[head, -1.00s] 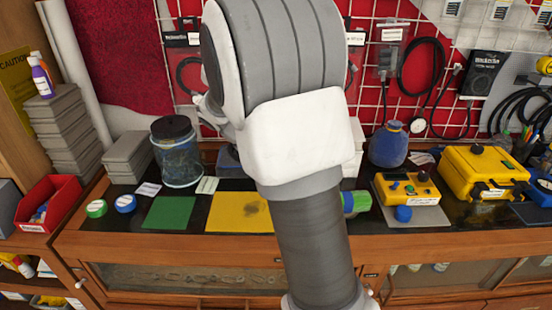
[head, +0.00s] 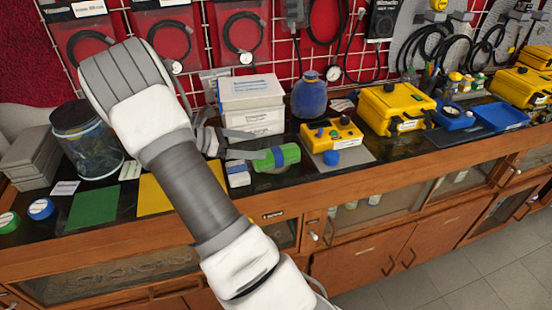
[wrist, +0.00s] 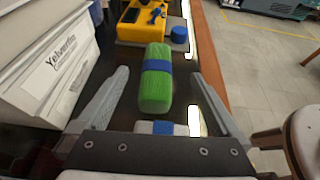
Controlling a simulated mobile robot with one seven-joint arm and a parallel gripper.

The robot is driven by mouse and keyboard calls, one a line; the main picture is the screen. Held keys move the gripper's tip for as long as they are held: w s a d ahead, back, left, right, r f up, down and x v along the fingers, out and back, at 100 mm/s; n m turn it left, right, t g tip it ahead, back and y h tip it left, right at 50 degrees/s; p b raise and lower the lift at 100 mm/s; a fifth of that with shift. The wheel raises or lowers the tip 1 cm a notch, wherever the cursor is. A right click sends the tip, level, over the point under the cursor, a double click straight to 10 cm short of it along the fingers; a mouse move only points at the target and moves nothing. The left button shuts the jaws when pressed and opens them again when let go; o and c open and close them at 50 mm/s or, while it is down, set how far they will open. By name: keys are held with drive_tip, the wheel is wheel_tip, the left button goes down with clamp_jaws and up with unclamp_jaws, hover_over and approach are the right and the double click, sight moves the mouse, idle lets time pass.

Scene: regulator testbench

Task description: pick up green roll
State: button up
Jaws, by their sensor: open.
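The green roll (head: 284,156) with a blue band lies on the dark bench top, in front of the stacked white boxes. In the wrist view the roll (wrist: 155,95) lies lengthwise ahead, between the lines of my two fingers. My gripper (head: 252,146) is open and at the left end of the roll. In the wrist view my gripper (wrist: 160,78) shows a finger on each side of the roll, with a gap on both sides. Nothing is held. I cannot tell how high the fingers are above the bench.
White boxes (head: 252,103) stand close behind my gripper. A small blue-and-white block (head: 238,176) lies just in front of it. A yellow device (head: 330,134) with a blue knob sits right of the roll. A blue jar (head: 309,97) stands behind. The bench's front edge is near.

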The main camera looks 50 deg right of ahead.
sight(279, 150)
drive_tip(key=x, duration=0.4)
drive_tip(key=shift+s+d+f, duration=0.1)
drive_tip(key=shift+d, duration=0.1)
drive_tip(key=shift+w+f+b+x, duration=0.1)
drive_tip(key=shift+f+b+x, duration=0.1)
drive_tip(key=shift+x, duration=1.1)
drive_tip(key=shift+w+f+b+x, duration=0.1)
drive_tip(key=shift+f+b+x, duration=0.1)
drive_tip(key=shift+x, duration=1.1)
drive_tip(key=shift+w+a, duration=0.1)
drive_tip(key=c, duration=1.6)
